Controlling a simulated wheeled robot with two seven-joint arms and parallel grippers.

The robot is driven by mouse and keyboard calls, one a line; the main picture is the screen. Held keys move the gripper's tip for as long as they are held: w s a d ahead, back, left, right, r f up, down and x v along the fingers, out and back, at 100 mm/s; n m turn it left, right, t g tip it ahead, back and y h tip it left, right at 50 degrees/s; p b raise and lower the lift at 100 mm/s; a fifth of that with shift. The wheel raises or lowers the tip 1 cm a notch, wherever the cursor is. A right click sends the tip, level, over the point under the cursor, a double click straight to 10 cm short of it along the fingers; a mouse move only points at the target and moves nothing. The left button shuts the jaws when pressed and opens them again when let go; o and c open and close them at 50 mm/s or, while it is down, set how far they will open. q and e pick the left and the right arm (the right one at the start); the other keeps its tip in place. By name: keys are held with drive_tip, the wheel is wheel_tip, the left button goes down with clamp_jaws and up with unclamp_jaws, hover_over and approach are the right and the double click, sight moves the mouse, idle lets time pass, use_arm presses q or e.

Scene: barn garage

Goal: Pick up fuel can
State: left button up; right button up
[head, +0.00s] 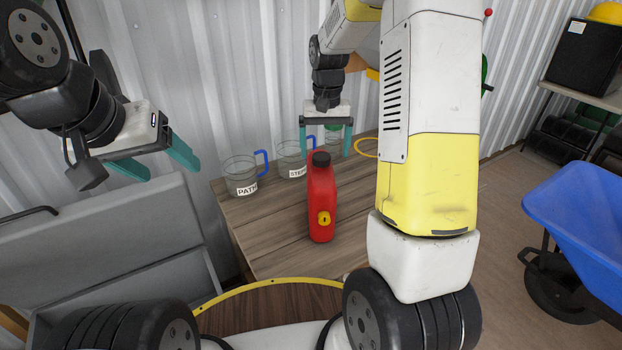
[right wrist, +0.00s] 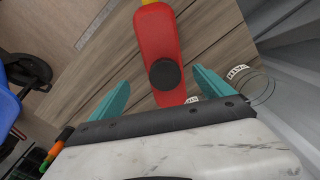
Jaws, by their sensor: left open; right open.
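The red fuel can (head: 321,205) stands upright on the wooden table, with a black cap and a yellow emblem on its side. In the right wrist view the can (right wrist: 156,35) is seen from above, its cap lying between the two finger lines. My right gripper (head: 325,148) is open, teal fingers pointing down, just behind and above the can's cap. I cannot tell whether it touches the can; nothing is gripped. My left gripper (head: 160,162) is open and empty, above the grey box at the left, well away from the can.
Two clear jugs with blue handles and labels, a left one (head: 240,178) and a right one (head: 291,160), stand behind the can on the table (head: 275,235). A yellow ring (head: 367,148) lies at the back. A blue wheelbarrow (head: 580,225) stands at the right. The table's front is clear.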

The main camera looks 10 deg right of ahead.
sight(321, 173)
drive_tip(key=f, duration=0.8)
drive_tip(key=shift+w+a+f, duration=0.15)
drive_tip(key=shift+a+f, duration=0.2)
drive_tip(key=shift+a, duration=0.05)
drive_tip(key=shift+r, duration=0.1)
clamp_jaws()
